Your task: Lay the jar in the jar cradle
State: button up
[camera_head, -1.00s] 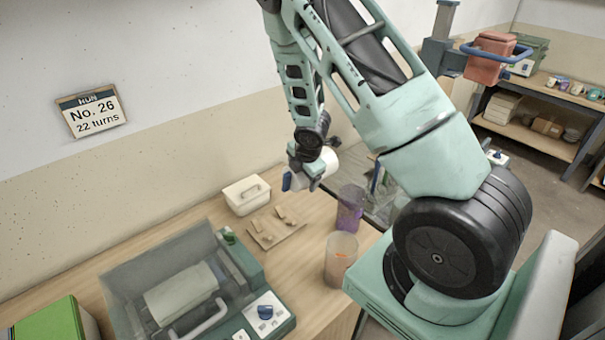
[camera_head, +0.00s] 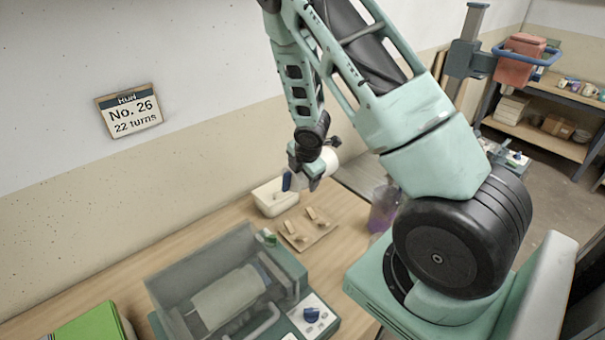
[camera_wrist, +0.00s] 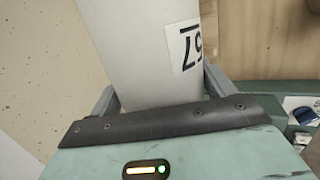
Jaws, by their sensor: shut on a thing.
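My gripper (camera_head: 304,180) is shut on a white jar (camera_head: 328,161), held in the air above the back of the bench. In the wrist view the jar (camera_wrist: 140,50) is a smooth pale cylinder between the fingers, with a white label bearing dark digits, partly cut off. A small wooden board with raised blocks (camera_head: 299,242), which looks like the jar cradle, lies on the bench below and in front of my gripper. It looks empty.
A white tub (camera_head: 268,198) stands beside the board. A grey-green machine (camera_head: 180,284) with a clear cover and a pale cylinder (camera_head: 229,297) inside is at the front. A clear purple-tinted cup (camera_head: 383,208) stands to the right. A green box (camera_head: 88,325) is at the front left.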

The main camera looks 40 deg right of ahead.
jog(key=shift+s+d+f+b, duration=0.15)
jog(key=shift+f+b, duration=0.15)
jog(key=shift+f, duration=0.15)
notch_tip(320, 180, down, 9)
jog(key=b, duration=0.9)
jog(key=shift+f, duration=0.15)
jog(key=shift+f+b, duration=4)
jog(key=shift+f, duration=0.6)
jog(key=o, duration=1.1)
jog(key=shift+o, duration=0.5)
